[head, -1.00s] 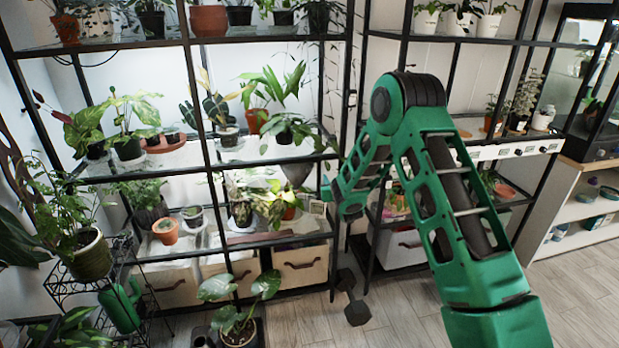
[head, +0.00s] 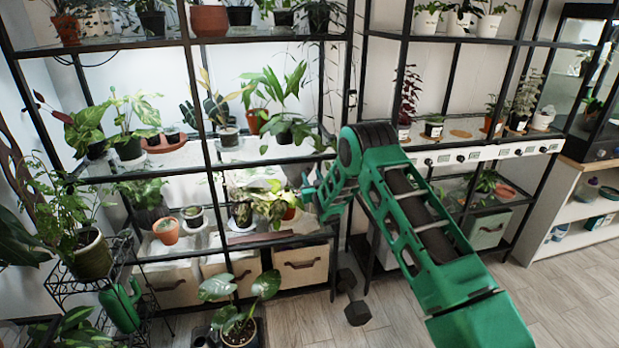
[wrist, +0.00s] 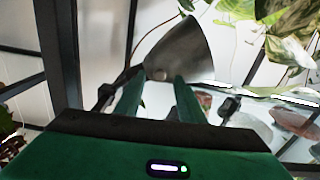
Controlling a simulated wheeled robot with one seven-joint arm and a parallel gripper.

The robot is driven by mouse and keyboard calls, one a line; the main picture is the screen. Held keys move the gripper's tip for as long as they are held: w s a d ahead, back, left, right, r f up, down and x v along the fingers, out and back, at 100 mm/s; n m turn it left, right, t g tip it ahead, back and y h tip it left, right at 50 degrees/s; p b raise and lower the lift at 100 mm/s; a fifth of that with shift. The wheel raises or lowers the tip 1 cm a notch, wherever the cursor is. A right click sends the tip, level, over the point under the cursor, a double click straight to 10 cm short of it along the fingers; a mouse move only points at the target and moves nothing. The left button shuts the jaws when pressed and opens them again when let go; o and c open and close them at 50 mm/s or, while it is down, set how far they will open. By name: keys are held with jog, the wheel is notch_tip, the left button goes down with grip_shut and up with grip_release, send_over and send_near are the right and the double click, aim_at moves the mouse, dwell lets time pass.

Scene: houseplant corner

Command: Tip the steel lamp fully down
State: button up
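The steel lamp shows in the wrist view as a dark grey cone-shaped shade (wrist: 180,48), just beyond my fingertips and near the picture's middle. In the head view the grey shade (head: 294,172) is on the middle level of the left shelf, partly hidden by my gripper. I cannot tell its exact tilt. My gripper (wrist: 157,90) has its two green fingers apart, with nothing between them. In the head view my gripper (head: 308,192) is at the right end of the left shelf, close to the lamp. Whether a finger touches the shade is unclear.
Potted plants crowd the shelves, with leaves (wrist: 291,45) right of the lamp in the wrist view. A black shelf post (wrist: 57,50) stands to the left there. A dark dumbbell (head: 354,298) lies on the floor. Open floor (head: 565,310) is at the right.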

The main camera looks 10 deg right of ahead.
jog(key=shift+w, duration=1.05)
jog(key=shift+c, duration=0.6)
grip_shut()
jog(key=shift+a, duration=0.2)
jog(key=shift+d, duration=0.15)
jog(key=shift+d+f+n, duration=0.5)
jog(key=shift+d+n, duration=0.15)
jog(key=shift+n, duration=0.55)
jog(key=shift+d+f+n, duration=0.5)
jog(key=shift+d+n, duration=0.2)
jog(key=shift+n, duration=0.5)
jog(key=shift+d+f+n, duration=0.5)
jog(key=shift+d+n, duration=0.15)
jog(key=shift+n, duration=0.55)
jog(key=shift+o, duration=0.6)
grip_release()
